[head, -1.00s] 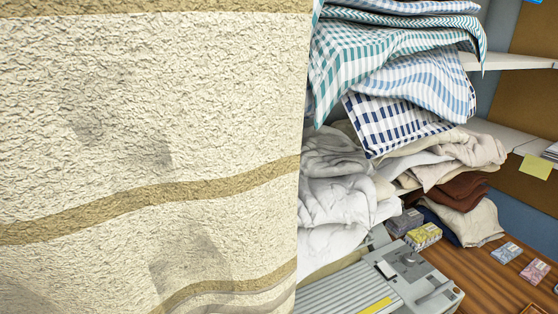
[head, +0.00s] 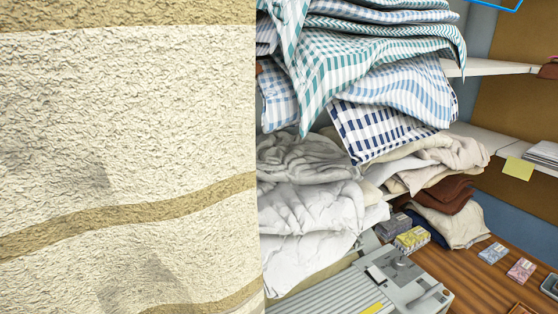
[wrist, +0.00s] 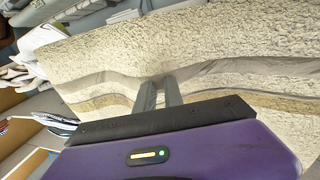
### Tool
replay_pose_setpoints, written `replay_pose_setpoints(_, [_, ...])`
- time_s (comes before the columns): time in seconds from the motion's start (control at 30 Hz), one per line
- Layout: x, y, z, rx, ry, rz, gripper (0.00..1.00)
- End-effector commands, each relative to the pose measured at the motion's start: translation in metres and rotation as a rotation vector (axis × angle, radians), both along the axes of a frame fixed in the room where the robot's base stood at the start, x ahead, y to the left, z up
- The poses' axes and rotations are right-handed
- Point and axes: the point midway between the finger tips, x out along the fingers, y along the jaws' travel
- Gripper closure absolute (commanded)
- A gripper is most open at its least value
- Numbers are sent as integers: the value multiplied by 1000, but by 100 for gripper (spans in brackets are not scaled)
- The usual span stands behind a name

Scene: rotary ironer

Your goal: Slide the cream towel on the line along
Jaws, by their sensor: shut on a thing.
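The cream towel (head: 120,130) with tan stripes hangs close in front of the head camera and fills the left part of that view. Its right edge hangs near the middle of the picture. In the wrist view the towel (wrist: 220,50) spreads across the upper right. My gripper (wrist: 160,82) is shut on the towel, its two fingers pinching the cloth by a stripe, where the fabric creases. The line itself is not in view. The gripper is hidden in the head view.
Checked cloths (head: 385,70) lie piled on a shelf at the right of the towel. White folded linens (head: 310,200) sit below them. A grey machine (head: 390,280) stands in front, beside a wooden counter (head: 480,280) with small boxes (head: 412,238).

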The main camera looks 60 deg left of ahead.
Motion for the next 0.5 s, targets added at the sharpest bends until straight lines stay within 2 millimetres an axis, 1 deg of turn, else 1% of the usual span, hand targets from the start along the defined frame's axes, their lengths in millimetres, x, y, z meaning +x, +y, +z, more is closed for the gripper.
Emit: replay_pose_setpoints(0.5, [-26,3,-1,-2,0,3,100])
